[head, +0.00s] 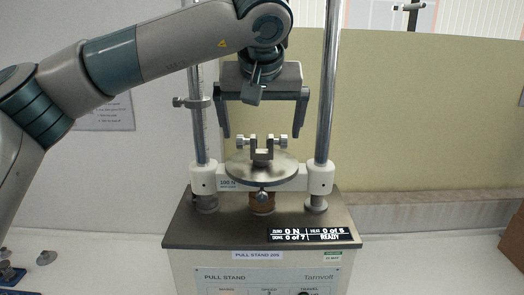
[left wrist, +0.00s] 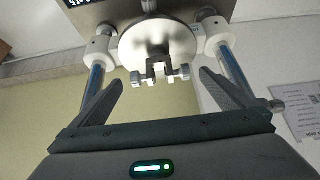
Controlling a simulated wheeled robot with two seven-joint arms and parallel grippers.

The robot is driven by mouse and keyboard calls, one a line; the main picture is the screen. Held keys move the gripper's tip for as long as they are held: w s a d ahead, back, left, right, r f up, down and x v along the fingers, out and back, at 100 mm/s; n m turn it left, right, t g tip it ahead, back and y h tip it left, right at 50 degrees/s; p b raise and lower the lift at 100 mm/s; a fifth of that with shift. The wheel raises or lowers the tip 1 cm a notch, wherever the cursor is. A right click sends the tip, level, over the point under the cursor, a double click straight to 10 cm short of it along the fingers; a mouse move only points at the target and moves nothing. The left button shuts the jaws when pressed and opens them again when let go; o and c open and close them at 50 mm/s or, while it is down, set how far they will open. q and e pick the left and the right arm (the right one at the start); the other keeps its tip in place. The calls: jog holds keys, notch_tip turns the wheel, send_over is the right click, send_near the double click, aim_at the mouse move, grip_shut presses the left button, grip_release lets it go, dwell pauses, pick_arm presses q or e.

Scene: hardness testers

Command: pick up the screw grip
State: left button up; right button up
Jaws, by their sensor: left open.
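The screw grip (head: 262,156) is a small metal U-shaped clamp with a screw on each side. It stands upright on the round metal plate (head: 240,168) of the pull stand (head: 180,232). My left gripper (head: 262,131) is open and empty above it, pointing down, with one finger to each side. In the left wrist view the screw grip (left wrist: 160,70) shows between the two fingertips (left wrist: 161,79), with visible room on both sides. Whether the fingertips reach down to the screws' height is hard to tell. My right gripper is not in view.
Two upright metal columns (head: 328,90) with white collars (head: 320,177) flank the plate, close to my fingers. A ruler scale with a clamp (head: 192,102) is by the left column. A display (head: 310,235) reads READY. A blue object (head: 10,273) is at lower left.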

aim_at(262, 152)
pick_arm(q)
jog(key=shift+w+f+p, duration=0.45)
jog(key=shift+w+p, duration=0.25)
jog(key=shift+p, duration=0.2)
jog(key=p+x, duration=0.1)
jog(key=x, duration=0.2)
jog(key=shift+w+r+p, duration=0.1)
jog(key=shift+p, duration=0.2)
jog(key=shift+w+f, duration=0.2)
jog(key=shift+f, duration=0.15)
jog(key=c, duration=1.2)
jog(key=shift+r, duration=0.2)
